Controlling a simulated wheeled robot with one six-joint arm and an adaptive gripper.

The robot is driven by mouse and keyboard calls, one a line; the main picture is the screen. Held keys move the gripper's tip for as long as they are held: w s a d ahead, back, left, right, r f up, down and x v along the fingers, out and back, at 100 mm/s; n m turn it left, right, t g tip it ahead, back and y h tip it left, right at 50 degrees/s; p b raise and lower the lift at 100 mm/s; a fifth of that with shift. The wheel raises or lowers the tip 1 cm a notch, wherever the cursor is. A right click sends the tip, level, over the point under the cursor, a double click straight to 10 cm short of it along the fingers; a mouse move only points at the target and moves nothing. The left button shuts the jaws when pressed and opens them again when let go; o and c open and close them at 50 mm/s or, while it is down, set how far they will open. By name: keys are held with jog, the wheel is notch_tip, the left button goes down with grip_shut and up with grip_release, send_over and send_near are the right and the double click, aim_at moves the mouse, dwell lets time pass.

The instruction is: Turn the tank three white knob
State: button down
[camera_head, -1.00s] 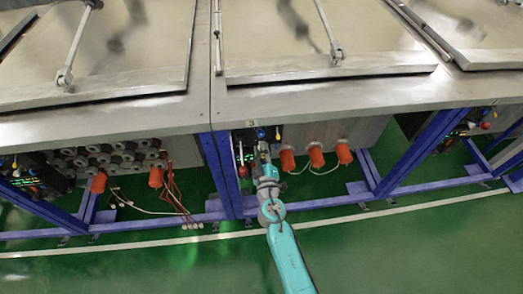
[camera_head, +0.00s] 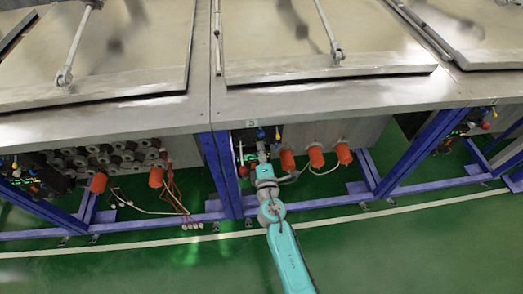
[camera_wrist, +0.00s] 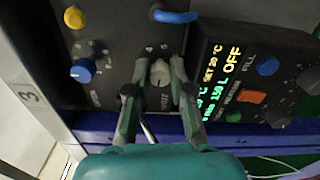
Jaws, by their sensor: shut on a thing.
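The white knob (camera_wrist: 160,72) sits on a dark control panel in the wrist view, between the two fingers of my gripper (camera_wrist: 158,80). The fingers are shut on the knob, one on each side of it. A label with the number 3 (camera_wrist: 29,94) shows at the left of the wrist view. In the head view my gripper (camera_head: 262,152) reaches in under the steel edge at the tank marked 3 (camera_head: 251,122), and the knob itself cannot be made out there.
Beside the white knob are a blue knob (camera_wrist: 83,70), a yellow knob (camera_wrist: 74,17) and a blue handle (camera_wrist: 174,15). A lit display (camera_wrist: 222,75) is at the right. Blue frame posts (camera_head: 222,175) and orange cylinders (camera_head: 316,156) flank the arm. Green floor lies in front.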

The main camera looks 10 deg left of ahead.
jog(key=shift+n, duration=1.7)
jog(key=c, duration=1)
grip_release()
jog(key=shift+s, duration=0.1)
jog(key=v, duration=1.1)
jog(key=shift+s+d, duration=0.15)
jog(key=shift+s, duration=0.2)
